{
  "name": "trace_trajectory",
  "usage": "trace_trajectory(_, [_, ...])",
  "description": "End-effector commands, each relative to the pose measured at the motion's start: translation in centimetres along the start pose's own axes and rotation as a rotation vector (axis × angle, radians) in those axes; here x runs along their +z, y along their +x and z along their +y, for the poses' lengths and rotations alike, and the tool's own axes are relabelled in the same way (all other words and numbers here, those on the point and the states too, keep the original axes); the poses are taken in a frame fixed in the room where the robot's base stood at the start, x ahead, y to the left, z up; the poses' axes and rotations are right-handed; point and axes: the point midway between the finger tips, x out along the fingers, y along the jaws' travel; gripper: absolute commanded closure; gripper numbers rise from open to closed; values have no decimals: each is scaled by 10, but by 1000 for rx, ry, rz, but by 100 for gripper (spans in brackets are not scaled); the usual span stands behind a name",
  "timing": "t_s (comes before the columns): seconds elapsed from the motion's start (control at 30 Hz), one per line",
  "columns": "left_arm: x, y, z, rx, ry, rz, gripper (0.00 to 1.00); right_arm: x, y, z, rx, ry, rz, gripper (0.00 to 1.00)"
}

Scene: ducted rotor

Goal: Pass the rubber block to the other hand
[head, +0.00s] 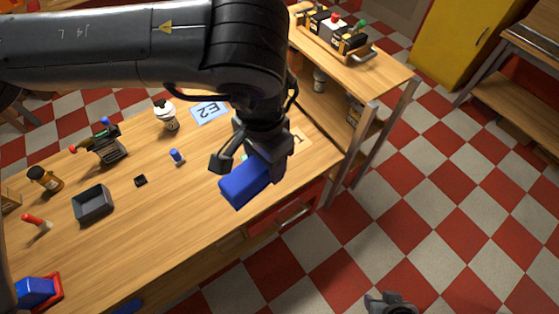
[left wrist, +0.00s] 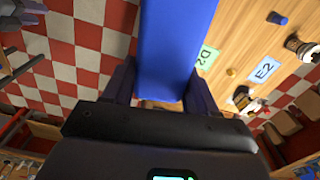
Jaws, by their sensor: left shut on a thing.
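The rubber block is a long blue block (head: 247,186), held by my left gripper (head: 250,160) above the front right part of the wooden table. In the left wrist view the blue block (left wrist: 177,45) sits between the two dark fingers (left wrist: 160,85) and extends away from them. My left gripper is shut on it. My right gripper (head: 391,304) shows only partly at the bottom edge of the head view, over the checkered floor and well apart from the block. Its fingers are not clear enough to tell open from shut.
The table (head: 150,235) holds a dark grey tray (head: 92,204), a small blue-capped item (head: 177,157), a white-topped bottle (head: 165,115) and an E2 card (head: 210,111). A blue thing in a red holder (head: 38,291) is at lower left. A shelf unit (head: 385,80) stands behind right.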

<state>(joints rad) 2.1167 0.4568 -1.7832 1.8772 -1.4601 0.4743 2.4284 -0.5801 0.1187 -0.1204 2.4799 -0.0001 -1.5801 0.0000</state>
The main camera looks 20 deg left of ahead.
Motion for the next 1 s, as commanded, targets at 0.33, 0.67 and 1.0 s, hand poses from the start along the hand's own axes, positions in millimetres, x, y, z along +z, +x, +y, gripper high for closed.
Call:
trace_trajectory(0.33, [-36,-5,14,0,-151,-1,74,0,0,-1,-3,4,0,57])
trace_trajectory(0.67, [-96,-5,37,0,-335,-1,74,0,0,0,0,1,0,57])
trace_trajectory(1.0, [-123,-4,46,0,-412,-1,74,0,0,2,5,-6,-1,57])
